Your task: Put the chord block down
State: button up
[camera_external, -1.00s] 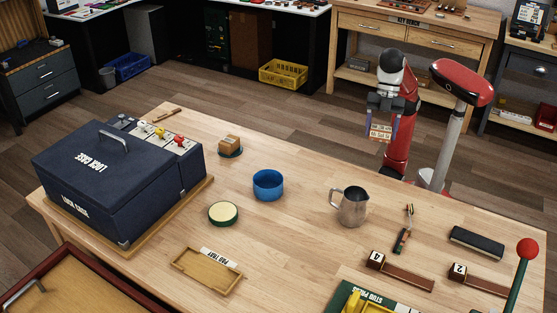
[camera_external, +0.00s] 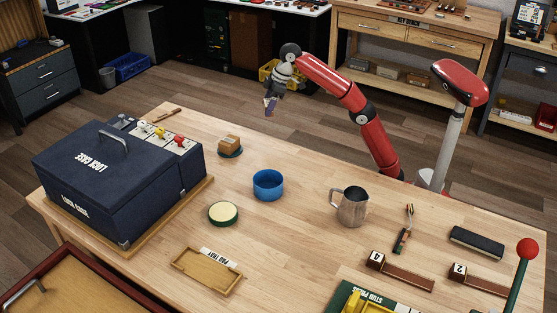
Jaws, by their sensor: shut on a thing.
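The block is in the air and touches nothing but the gripper. Its labelled face is turned away, and the fingertips are too small to tell apart.

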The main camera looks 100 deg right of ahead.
jog(key=w+d+f+m+h, duration=0.1)
jog(key=d+f, duration=0.3)
jog(key=d, duration=0.4)
jog(key=d+f+m, duration=0.2)
jog(key=d+f, duration=0.2)
jog(key=d, duration=0.5)
notch_tip(320, 180, down, 9)
jog(key=w+d+n, duration=0.1)
jog(key=w, duration=0.1)
jog(key=a+f+n+y, duration=0.1)
jog(key=a+f, duration=0.2)
jog(key=f, duration=0.8)
jog(key=a+f+n, duration=0.1)
jog(key=a+f, duration=0.3)
jog(key=f, duration=0.6)
jog(key=s+a+f, duration=0.3)
jog(key=a+f, duration=0.2)
jog(key=a, duration=0.3)
jog(key=s+a+f+n, duration=0.1)
jog(key=s+a+f, duration=0.3)
jog(key=a+f, duration=0.2)
jog(key=s+a+f+p, duration=0.1)
jog(key=s+a+f, duration=0.2)
jog(key=a, duration=0.6)
notch_tip(320, 180, down, 2)
jog(key=shift+s+a+f+y, duration=0.2)
jog(key=shift+s+a+y, duration=0.1)
jog(key=shift+s, duration=0.1)
